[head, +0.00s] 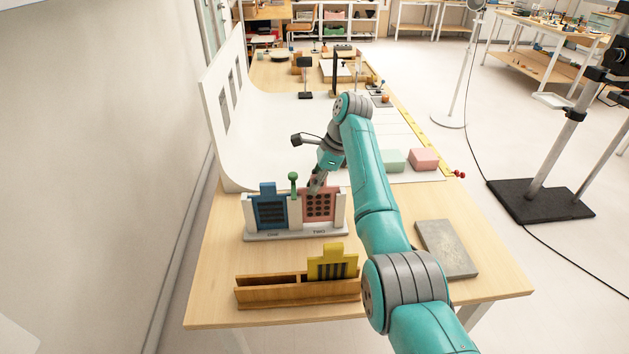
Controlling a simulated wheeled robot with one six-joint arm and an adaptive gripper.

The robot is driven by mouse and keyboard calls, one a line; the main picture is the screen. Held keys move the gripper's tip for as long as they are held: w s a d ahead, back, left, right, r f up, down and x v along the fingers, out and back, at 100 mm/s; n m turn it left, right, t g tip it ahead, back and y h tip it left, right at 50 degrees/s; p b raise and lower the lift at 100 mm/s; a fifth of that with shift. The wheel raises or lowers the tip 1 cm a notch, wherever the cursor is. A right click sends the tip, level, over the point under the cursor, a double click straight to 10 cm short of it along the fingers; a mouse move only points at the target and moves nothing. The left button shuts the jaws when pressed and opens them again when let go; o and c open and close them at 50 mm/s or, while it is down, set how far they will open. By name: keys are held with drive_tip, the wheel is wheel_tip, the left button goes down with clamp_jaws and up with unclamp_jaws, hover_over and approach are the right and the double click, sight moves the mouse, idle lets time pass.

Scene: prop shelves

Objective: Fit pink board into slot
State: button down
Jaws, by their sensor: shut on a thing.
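The pink board (319,206), with several dark round holes, stands upright in the right bay of a light grey slot stand (293,231), above the label "TWO". My gripper (316,186) is at the top of the pink board and is shut on it. The gripper's fingers and the board's upper edge overlap, so the grip is partly hidden. Whether the board is fully seated cannot be told. A blue board (271,208) with a dark grille stands in the left bay. A green-topped post (293,181) stands between the two bays.
A wooden rack (270,291) in front holds a yellow board (333,262) upright at its right end. A grey slab (446,248) lies to the right of my arm. Pink (424,159) and green (393,160) blocks sit behind. A white curved backdrop (232,130) rises at the left.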

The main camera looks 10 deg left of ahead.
drive_tip(key=shift+f, duration=0.6)
drive_tip(key=c, duration=1)
unclamp_jaws()
drive_tip(key=shift+c, duration=0.2)
drive_tip(key=v, duration=1.2)
drive_tip(key=shift+f, duration=0.1)
